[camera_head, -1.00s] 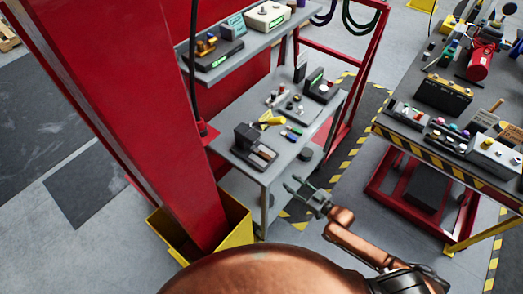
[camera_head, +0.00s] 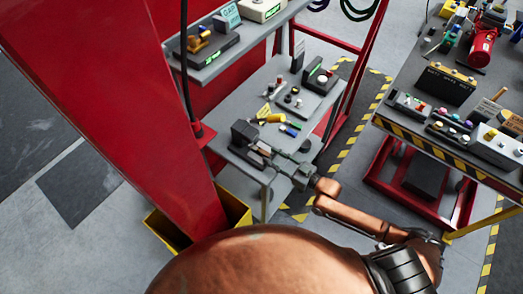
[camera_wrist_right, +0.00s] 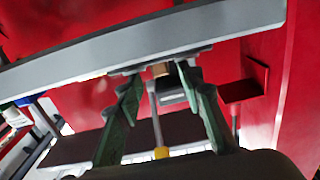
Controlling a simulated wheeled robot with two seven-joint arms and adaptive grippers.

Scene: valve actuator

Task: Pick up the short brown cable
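My right gripper (camera_head: 274,156) reaches in from the right at the front edge of the lower grey shelf, at the dark holder (camera_head: 243,134). In the right wrist view its two green fingers (camera_wrist_right: 158,82) are apart, with a gap between the tips. A small brown piece (camera_wrist_right: 161,70), perhaps the end of the short brown cable, shows between the fingertips. In the head view a small brown bit (camera_head: 264,149) shows beside the fingers, mostly hidden by them. I cannot tell whether the fingers touch it. My left gripper is not in view.
The lower grey shelf (camera_head: 262,88) also carries a yellow tool (camera_head: 276,118) and a dark device (camera_head: 321,80). An upper shelf (camera_head: 214,70) and a red post (camera_head: 130,110) stand left. A crowded workbench (camera_head: 385,124) stands right.

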